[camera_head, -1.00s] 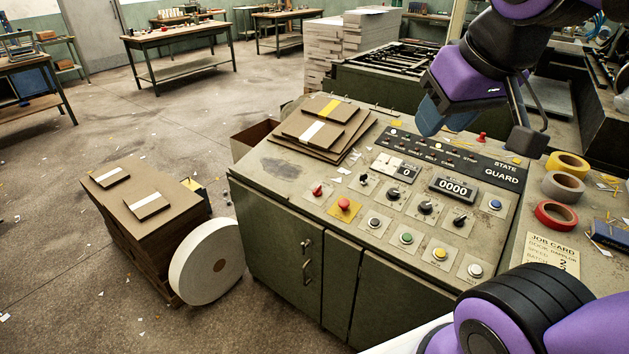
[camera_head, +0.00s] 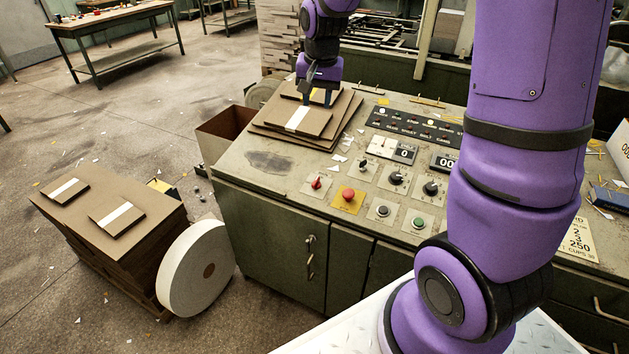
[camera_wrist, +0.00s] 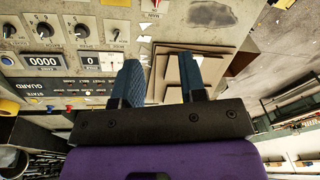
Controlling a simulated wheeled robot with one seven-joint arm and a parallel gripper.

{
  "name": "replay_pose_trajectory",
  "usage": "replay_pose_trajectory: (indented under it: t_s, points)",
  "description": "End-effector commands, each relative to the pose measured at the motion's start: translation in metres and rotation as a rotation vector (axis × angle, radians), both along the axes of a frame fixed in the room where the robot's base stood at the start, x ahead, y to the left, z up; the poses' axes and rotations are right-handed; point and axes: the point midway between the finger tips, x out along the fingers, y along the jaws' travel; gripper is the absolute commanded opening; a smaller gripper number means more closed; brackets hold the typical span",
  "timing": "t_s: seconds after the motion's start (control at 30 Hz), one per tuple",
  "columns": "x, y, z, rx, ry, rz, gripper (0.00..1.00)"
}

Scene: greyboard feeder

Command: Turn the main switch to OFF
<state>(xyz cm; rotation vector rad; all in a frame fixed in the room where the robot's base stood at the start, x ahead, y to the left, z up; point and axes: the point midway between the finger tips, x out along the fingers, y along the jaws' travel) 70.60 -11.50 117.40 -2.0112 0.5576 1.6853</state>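The main switch is most likely the small red rotary knob (camera_head: 316,183) on a pale plate at the left of the console panel. Its pointer position is too small to read. In the wrist view, the knob (camera_wrist: 155,3) is cut off at the top edge, beside a label that seems to read MAIN. My gripper (camera_head: 317,98) hangs over the cardboard sheets at the back left of the console, well behind the knob and apart from it. In the wrist view, its two blue fingers (camera_wrist: 161,82) are spread with nothing between them.
Right of the knob is a red mushroom button (camera_head: 348,195) on a yellow plate. Several black knobs (camera_head: 396,178) and a counter (camera_head: 404,153) lie behind and right. Cardboard sheets (camera_head: 275,130) cover the back left. My arm hides the panel's right part.

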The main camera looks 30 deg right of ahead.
Motion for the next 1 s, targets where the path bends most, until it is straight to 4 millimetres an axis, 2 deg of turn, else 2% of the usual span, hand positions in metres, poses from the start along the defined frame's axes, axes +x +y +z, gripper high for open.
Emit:
replay_pose_trajectory:
  t_s: [0.03, 0.2, 0.4, 0.5, 0.63, 1.0]
  points:
    - [0.012, -0.004, -0.020, 0.007, 0.022, -0.031, 0.38]
    - [0.044, -0.016, -0.079, 0.023, 0.070, -0.136, 0.38]
    - [0.070, -0.030, -0.154, 0.038, 0.122, -0.254, 0.38]
    - [0.077, -0.034, -0.184, 0.043, 0.142, -0.300, 0.38]
    - [0.082, -0.039, -0.212, 0.046, 0.158, -0.343, 0.38]
    - [0.083, -0.041, -0.251, 0.048, 0.170, -0.367, 0.38]
